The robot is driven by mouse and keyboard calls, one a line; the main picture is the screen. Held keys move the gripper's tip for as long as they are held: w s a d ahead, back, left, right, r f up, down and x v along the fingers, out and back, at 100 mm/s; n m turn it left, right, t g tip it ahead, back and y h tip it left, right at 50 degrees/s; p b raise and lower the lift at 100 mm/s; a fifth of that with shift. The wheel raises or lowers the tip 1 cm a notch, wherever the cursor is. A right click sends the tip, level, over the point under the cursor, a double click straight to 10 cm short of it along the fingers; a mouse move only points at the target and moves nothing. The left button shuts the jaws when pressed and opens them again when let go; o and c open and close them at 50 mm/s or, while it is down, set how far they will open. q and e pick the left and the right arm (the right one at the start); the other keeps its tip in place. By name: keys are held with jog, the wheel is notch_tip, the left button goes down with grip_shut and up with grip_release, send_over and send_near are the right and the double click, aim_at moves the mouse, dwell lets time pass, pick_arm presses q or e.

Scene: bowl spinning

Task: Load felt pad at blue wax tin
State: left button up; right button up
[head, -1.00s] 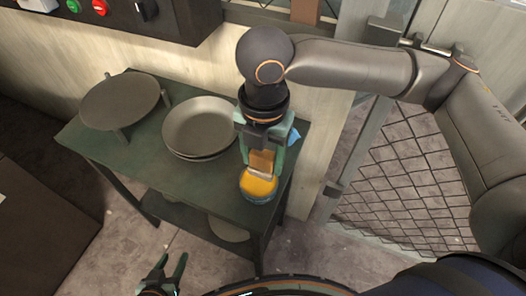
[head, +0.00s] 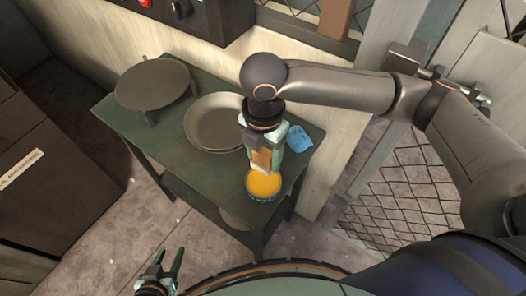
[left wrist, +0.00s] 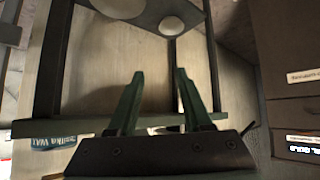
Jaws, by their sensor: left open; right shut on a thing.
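The blue wax tin (head: 264,185) stands open at the table's front right corner, showing yellow wax. Its lettered side also shows at the left of the left wrist view (left wrist: 54,142). My right gripper (head: 262,162) points down at the tin's far side. It is shut on the felt pad (head: 262,168), a brown block with a pale underside. The pad overlaps the tin's far rim in the picture; I cannot tell whether it touches the wax. My left gripper (head: 168,268) is open and empty, low in front of the table. Its fingers also show in the left wrist view (left wrist: 159,78).
The green table (head: 150,135) carries a round stand (head: 153,84) at back left and a grey bowl (head: 216,122) left of my right gripper. A blue cloth (head: 299,139) lies right of the gripper. A mesh gate (head: 415,180) is at right.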

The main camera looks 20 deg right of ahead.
aim_at(263, 169)
jog(key=shift+f+b, duration=2.65)
jog(key=shift+b, duration=0.7)
jog(key=shift+f+b, duration=0.2)
jog(key=shift+b, duration=0.1)
jog(key=shift+f, duration=0.5)
jog(key=shift+s+f+p, duration=0.15)
jog(key=shift+f+p, duration=0.05)
jog(key=shift+p, duration=0.15)
dwell(0.7)
